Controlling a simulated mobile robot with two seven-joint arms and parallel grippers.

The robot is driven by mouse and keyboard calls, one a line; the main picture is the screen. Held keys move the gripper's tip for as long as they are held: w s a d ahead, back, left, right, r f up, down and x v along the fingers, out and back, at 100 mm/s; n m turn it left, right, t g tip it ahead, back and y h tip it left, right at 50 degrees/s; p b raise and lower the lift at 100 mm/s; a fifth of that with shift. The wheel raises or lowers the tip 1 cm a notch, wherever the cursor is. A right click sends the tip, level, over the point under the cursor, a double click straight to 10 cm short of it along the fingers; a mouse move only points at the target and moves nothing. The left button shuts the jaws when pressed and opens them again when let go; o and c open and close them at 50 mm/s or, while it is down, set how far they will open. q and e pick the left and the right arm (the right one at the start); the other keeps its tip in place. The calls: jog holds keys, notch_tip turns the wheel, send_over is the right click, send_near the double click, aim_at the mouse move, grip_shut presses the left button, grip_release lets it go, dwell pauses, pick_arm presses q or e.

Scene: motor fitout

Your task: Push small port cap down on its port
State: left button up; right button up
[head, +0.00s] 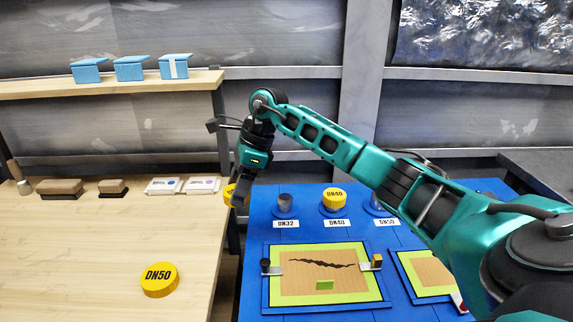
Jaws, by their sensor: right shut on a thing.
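My right gripper (238,194) hangs fingers-down over the gap between the wooden table and the blue board. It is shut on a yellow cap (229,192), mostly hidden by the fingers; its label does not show. The grey DN32 port (285,203) stands bare on the blue board, to the right of the gripper and apart from it. A yellow DN40 cap (334,198) sits on the middle port. The DN50 port (377,203) is partly hidden by my arm. A yellow DN50 cap (159,280) lies on the wooden table. My left gripper is out of view.
The blue board (254,232) carries a framed cracked panel (318,285) in front of the ports. Brushes (61,189) and small white boxes (182,186) stand along the wooden table's back. Blue boxes (130,68) sit on a shelf above. The table's middle is clear.

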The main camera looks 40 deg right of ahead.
aim_at(286, 198)
jog(key=d+m+h, duration=0.1)
jog(key=d+m, duration=0.3)
jog(key=d, duration=0.1)
jog(key=d+f+m+t+h+b, duration=0.1)
jog(key=d+m+h, duration=0.1)
jog(key=d+m, duration=0.3)
jog(key=d+m+t+h+b, duration=0.1)
jog(key=d+m, duration=0.3)
jog(key=d, duration=0.1)
jog(key=shift+w+f+m+h, duration=0.3)
jog(key=shift+w, duration=0.05)
jog(key=shift+f+b, duration=1.5)
jog(key=shift+f, duration=0.25)
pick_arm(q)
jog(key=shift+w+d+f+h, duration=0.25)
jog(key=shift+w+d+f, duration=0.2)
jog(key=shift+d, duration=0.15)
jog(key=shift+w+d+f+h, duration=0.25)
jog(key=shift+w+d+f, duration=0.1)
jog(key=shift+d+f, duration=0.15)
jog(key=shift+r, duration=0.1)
